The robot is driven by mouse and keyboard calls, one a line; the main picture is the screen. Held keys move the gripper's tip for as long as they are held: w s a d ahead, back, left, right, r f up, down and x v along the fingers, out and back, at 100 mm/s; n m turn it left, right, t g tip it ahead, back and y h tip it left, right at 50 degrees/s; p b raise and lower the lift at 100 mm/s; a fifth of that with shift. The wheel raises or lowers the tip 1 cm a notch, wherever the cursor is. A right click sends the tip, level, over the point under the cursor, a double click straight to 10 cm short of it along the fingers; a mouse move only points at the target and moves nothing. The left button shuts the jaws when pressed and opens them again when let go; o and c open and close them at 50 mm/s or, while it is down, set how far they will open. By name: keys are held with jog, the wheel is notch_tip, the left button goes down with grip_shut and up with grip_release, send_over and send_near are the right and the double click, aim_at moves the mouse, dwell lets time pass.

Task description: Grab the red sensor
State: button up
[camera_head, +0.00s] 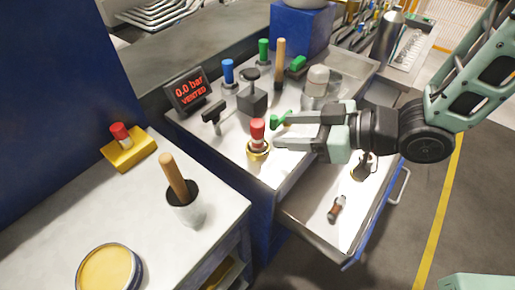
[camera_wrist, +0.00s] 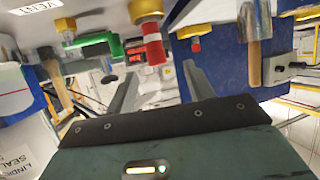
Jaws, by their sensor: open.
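One red-topped part, the red sensor (camera_head: 257,131), stands upright in a brass collar near the front edge of the drawer cabinet's top. In the wrist view, which looks upside down, the red sensor (camera_wrist: 153,50) hangs from its brass collar near the top middle. A second red-capped part (camera_head: 120,132) stands in a yellow block (camera_head: 130,152) on the left bench. My gripper (camera_head: 283,131) is open and empty, just right of the brass-collared sensor, pointing left at it. The fingers (camera_wrist: 160,75) are spread below the sensor in the wrist view, apart from it.
A green handle (camera_head: 281,121) sits close to my upper finger. A black block with a knob (camera_head: 252,98), a black T-handle (camera_head: 213,115) and a display reading 0.0 bar vented (camera_head: 188,92) stand behind. An open drawer (camera_head: 320,221) lies below my gripper.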

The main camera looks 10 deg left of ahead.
aim_at(261, 131)
jog(key=shift+a+f+b, duration=0.1)
jog(key=shift+f+b, duration=0.2)
jog(key=shift+b, duration=0.15)
jog(key=x, duration=0.3)
jog(key=shift+a+r+p, duration=0.15)
jog(key=shift+a+p, duration=0.1)
jog(key=shift+p, duration=0.1)
jog(key=shift+w+p+x, duration=0.2)
jog(key=shift+p+x, duration=0.1)
jog(key=shift+x, duration=1.35)
jog(key=shift+w+p+x, duration=0.25)
jog(key=shift+x, duration=1.4)
jog(key=shift+d, duration=0.15)
jog(key=c, duration=1.1)
